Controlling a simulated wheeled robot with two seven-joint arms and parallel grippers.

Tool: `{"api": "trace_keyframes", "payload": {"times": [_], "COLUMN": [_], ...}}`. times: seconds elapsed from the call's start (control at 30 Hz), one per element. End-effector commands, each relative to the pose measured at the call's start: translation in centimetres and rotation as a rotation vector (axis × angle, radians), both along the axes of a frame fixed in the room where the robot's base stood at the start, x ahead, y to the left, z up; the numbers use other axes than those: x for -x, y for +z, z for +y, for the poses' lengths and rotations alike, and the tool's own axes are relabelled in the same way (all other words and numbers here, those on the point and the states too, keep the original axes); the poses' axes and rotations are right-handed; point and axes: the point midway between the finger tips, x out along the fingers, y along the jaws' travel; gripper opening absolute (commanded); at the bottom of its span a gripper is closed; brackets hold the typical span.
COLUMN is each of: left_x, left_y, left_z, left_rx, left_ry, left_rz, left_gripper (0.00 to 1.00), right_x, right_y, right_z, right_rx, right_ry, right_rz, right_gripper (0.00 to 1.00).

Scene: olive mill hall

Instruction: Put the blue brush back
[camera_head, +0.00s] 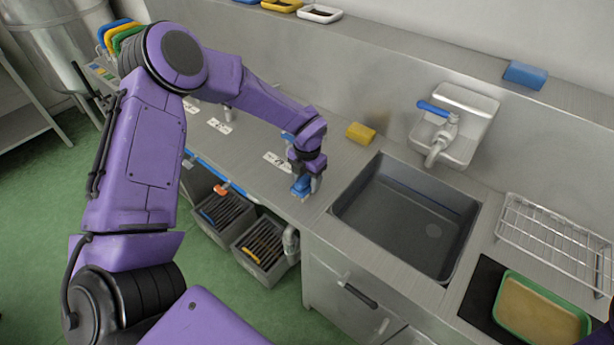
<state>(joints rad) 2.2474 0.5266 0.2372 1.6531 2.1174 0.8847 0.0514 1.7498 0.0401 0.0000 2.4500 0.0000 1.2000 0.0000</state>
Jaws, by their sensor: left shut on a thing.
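My left gripper (305,178) is over the steel counter, left of the sink, pointing down. It is shut on a small blue thing (300,188), which looks like the blue brush; the fingers hide most of it. I cannot tell whether it touches the counter. White label cards lie on the counter, one of them (277,161) just left of the gripper. Below the counter's front edge hang two grey bins, one (218,223) to the left and one (252,262) nearer the gripper, with long things inside. My right gripper is not in view.
A sink basin (345,212) lies right of the gripper, with a blue-handled tap (440,140) behind it. A yellow sponge (361,133) sits near the sink's back left corner. A wire rack (560,235) and green tray (499,300) are at right. A blue block (525,75) is on the ledge.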

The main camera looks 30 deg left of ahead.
Motion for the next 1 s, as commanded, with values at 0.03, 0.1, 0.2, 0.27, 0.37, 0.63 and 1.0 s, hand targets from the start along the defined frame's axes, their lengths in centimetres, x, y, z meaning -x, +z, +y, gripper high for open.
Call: {"api": "trace_keyframes", "payload": {"times": [0.03, 0.1, 0.2, 0.27, 0.37, 0.63, 1.0], "left_x": [-0.1, -0.1, -0.1, -0.1, -0.1, 0.0, -0.2], "left_y": [-0.1, -0.1, -0.1, -0.2, -0.6, -0.4, 4.1], "left_z": [0.0, 0.0, 0.0, 0.0, 0.0, -0.1, -0.1], "left_rx": [0.000, 0.000, 0.000, 0.001, 0.001, 0.001, 0.003], "left_ry": [0.000, 0.000, 0.000, 0.000, 0.000, 0.000, 0.001], "left_rz": [-0.002, -0.003, -0.003, -0.003, -0.002, -0.002, -0.009], "left_gripper": [0.24, 0.24, 0.24, 0.24, 0.24, 0.78, 0.78], "right_x": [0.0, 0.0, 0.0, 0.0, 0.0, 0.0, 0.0], "right_y": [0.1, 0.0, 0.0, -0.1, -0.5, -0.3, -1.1], "right_z": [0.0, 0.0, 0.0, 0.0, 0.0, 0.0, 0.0], "right_rx": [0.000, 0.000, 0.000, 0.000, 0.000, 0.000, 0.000], "right_ry": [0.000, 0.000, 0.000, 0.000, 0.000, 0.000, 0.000], "right_rz": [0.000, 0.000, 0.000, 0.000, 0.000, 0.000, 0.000], "right_gripper": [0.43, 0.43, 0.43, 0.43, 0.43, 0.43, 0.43]}}
